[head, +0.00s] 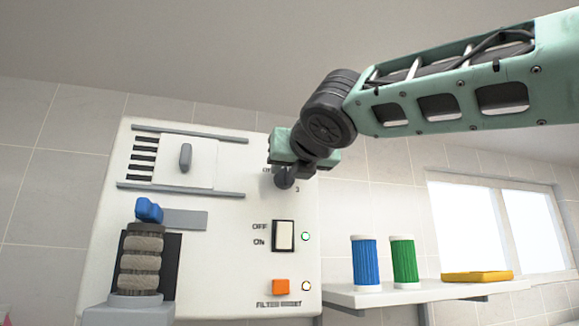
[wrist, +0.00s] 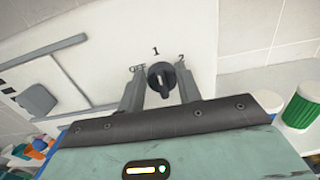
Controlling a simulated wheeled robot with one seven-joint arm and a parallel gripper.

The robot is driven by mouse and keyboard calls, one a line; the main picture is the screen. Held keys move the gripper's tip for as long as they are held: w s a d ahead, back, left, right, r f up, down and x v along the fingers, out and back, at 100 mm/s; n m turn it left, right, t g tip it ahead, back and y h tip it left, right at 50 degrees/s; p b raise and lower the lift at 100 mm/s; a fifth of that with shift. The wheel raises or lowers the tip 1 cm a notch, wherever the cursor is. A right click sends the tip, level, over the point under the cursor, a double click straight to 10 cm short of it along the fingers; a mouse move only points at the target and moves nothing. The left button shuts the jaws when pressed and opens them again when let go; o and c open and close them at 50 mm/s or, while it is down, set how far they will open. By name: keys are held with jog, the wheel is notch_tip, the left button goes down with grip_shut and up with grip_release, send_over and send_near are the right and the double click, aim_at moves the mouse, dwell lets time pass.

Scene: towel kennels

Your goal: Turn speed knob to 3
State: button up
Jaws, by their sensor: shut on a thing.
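The speed knob (wrist: 162,80) is a dark round knob on the white panel (head: 215,265). The wrist view shows it between the two fingers of my gripper (wrist: 160,74), which is shut on it. Printed marks OFF, 1 and 2 show around the knob in the wrist view. A 3 shows just below my gripper in the head view, where my gripper (head: 287,172) covers most of the dial. I cannot tell for sure which mark the knob points to.
Below the dial are an OFF/ON rocker switch (head: 283,236) and an orange button (head: 281,287). A sliding door with a grey handle (head: 185,158) is to the left. A shelf (head: 420,291) on the right holds blue (head: 366,263) and green (head: 404,262) filters and a yellow item (head: 477,278).

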jog(key=m+b, duration=0.2)
jog(key=m, duration=0.4)
jog(key=d+f+m+b, duration=0.1)
jog(key=m+b, duration=0.2)
jog(key=m, duration=0.3)
jog(key=m+b, duration=0.3)
jog(key=m, duration=0.3)
jog(key=shift+w+d+f+m, duration=0.2)
jog(key=shift+f+m, duration=0.2)
jog(key=m, duration=0.2)
jog(key=m+b, duration=0.1)
jog(key=m, duration=0.1)
jog(key=shift+a+f+m+b, duration=0.1)
jog(key=shift+f+m+b, duration=0.1)
jog(key=shift+m+b, duration=0.15)
jog(key=shift+m, duration=0.25)
jog(key=o, duration=0.9)
jog(key=shift+o, duration=0.2)
